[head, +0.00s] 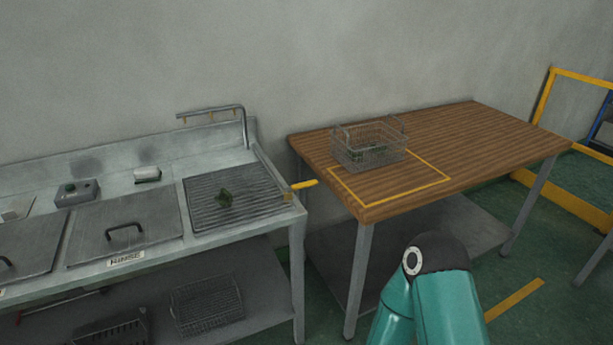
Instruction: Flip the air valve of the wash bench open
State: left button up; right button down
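The wash bench (165,167) is a grey metal bench against the wall on the left. Its air valve (287,196) sits at the bench's right front corner, a small brass-coloured body with a yellow lever (304,184). The lever points right, out past the bench edge towards the wooden table. A metal pipe (212,109) with small nozzles runs above the slatted drain area (255,190). Neither gripper is in view. Only a teal link of my arm shows at the bottom right, well apart from the valve.
Lidded tanks (125,228) fill the bench's left side. A narrow gap separates bench and table. Baskets (207,306) sit on the lower shelf.

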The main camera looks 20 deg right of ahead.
aim_at(305, 184)
jog(key=z, duration=0.05)
jog(key=i, duration=0.9)
jog(key=u, duration=0.05)
